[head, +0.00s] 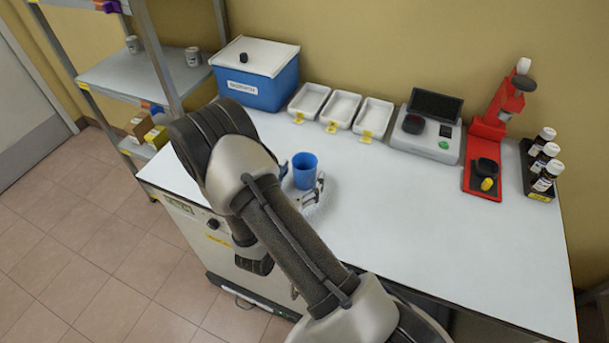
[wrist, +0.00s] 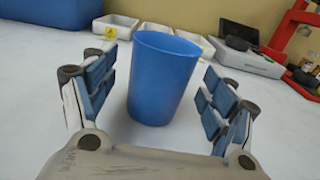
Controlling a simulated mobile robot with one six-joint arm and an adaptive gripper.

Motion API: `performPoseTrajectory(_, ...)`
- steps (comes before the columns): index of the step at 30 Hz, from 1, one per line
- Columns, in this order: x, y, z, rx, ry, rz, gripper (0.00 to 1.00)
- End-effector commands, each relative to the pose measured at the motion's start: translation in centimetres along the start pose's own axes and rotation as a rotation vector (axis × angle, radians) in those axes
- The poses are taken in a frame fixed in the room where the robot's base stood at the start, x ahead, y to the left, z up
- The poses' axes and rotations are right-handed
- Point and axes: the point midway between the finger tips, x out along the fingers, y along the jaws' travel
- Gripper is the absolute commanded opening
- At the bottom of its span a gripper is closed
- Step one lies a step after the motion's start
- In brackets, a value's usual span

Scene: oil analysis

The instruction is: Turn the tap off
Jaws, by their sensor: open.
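I cannot make out a tap in either view. A blue tank (head: 262,92) with a white lid and a label stands at the back left of the white table, and my arm hides part of the area in front of it. A blue cup (head: 304,170) stands upright on the table. In the wrist view, my gripper (wrist: 158,75) is open, with its fingers on either side of the cup (wrist: 162,82). Gaps show between the cup and both fingers. In the head view, my arm hides much of the gripper.
Several white trays (head: 309,98) with yellow tags stand along the wall. A grey instrument (head: 443,140), a red stand (head: 487,130) and a rack of brown bottles (head: 542,172) are at the right. A metal shelf (head: 130,80) is left. The table's right front is clear.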

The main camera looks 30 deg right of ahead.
Motion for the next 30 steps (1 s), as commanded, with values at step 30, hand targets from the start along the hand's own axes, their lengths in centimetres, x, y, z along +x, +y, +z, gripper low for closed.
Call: performPoseTrajectory(30,2.3,0.0,-0.1,0.0,0.0,0.0,0.4)
